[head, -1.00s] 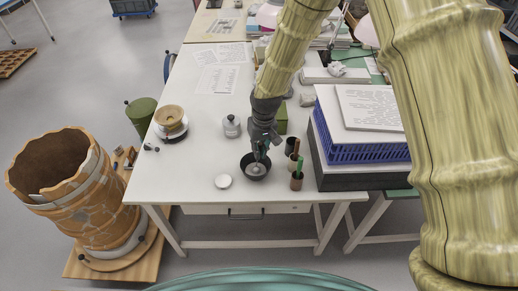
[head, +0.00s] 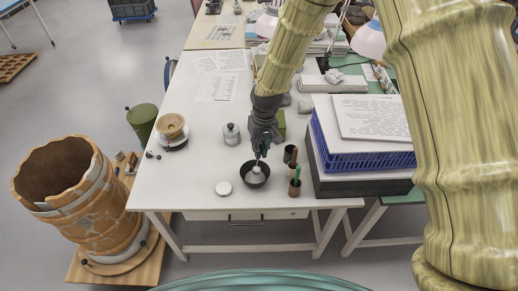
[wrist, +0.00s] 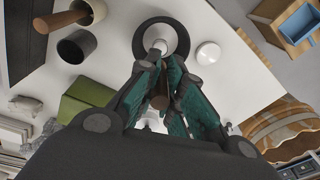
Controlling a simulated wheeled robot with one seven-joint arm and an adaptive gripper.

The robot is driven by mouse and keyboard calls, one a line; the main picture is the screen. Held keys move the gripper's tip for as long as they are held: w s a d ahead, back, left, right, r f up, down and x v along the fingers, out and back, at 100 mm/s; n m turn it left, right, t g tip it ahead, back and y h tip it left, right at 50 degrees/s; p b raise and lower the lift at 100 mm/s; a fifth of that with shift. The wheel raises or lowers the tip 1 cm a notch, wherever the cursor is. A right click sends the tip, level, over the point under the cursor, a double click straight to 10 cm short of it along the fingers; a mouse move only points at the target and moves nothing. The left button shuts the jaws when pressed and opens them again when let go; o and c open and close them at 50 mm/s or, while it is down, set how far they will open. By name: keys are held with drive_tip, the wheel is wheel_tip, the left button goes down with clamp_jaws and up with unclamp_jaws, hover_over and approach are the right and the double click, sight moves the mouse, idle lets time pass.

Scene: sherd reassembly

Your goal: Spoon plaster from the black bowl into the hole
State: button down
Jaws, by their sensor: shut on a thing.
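The black bowl (head: 266,182) stands near the front edge of the white table; it also shows in the wrist view (wrist: 181,40). Pale plaster seems to lie in it, partly hidden by the spoon. My gripper (head: 261,152) is over the bowl. In the wrist view my gripper (wrist: 163,88) is shut on the brown handle of a spoon (wrist: 158,46), whose pale end is over the bowl. Whether the spoon touches the plaster I cannot tell. The large cracked orange-brown vessel (head: 95,212) stands at left on a wooden stand. I cannot make out a hole in its wall.
A white round lid (head: 223,188) lies left of the bowl. A white jar (head: 231,134) and a small tan pot (head: 171,127) stand farther back. The front left tabletop is clear.

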sight(260, 143)
drive_tip(key=shift+r+p, duration=1.45)
drive_tip(key=shift+r, duration=0.75)
drive_tip(key=shift+s+f, duration=0.1)
